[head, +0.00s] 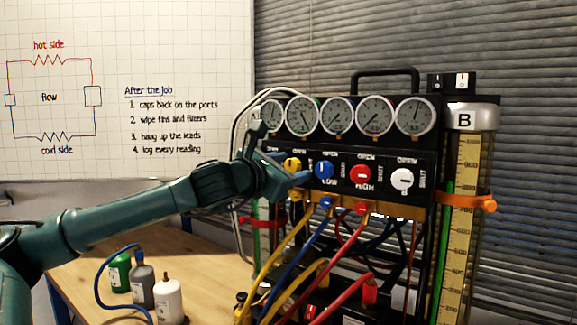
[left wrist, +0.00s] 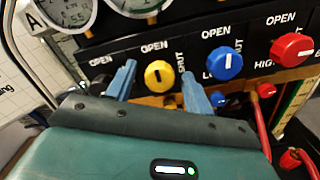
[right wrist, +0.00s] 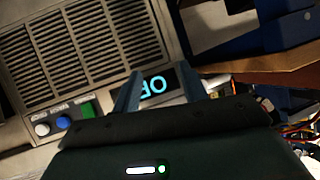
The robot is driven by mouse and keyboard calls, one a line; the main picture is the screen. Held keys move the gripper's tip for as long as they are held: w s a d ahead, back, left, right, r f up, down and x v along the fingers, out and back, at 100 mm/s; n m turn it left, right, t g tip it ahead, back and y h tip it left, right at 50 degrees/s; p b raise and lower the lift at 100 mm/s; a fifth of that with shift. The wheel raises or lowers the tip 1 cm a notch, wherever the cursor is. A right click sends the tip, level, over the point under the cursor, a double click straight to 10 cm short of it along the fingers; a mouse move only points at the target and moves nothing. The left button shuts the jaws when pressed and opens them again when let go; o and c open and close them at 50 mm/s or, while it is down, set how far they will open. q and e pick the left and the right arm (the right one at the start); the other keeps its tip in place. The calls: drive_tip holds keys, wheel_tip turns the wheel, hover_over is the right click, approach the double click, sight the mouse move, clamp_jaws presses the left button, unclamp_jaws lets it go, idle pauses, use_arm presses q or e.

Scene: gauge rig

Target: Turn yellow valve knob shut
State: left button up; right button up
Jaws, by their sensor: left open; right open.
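The yellow valve knob (head: 292,162) is on the black panel of the gauge rig, left of the blue knob (head: 324,168). My left gripper (head: 286,169) is open in front of the panel, with one blue finger on each side of the yellow knob. I cannot tell whether the fingers touch it. My right gripper (right wrist: 157,91) is open and empty, and shows only in the right wrist view.
A red knob (head: 361,174) and a white knob (head: 402,180) follow to the right. Gauges (head: 337,115) line the top. Yellow, blue and red hoses hang below. Small bottles (head: 168,300) stand on the wooden table. A vented grey unit (right wrist: 75,50) is near my right gripper.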

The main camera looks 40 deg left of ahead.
use_arm(q)
drive_tip(key=c, duration=1)
drive_tip(key=shift+o, duration=0.2)
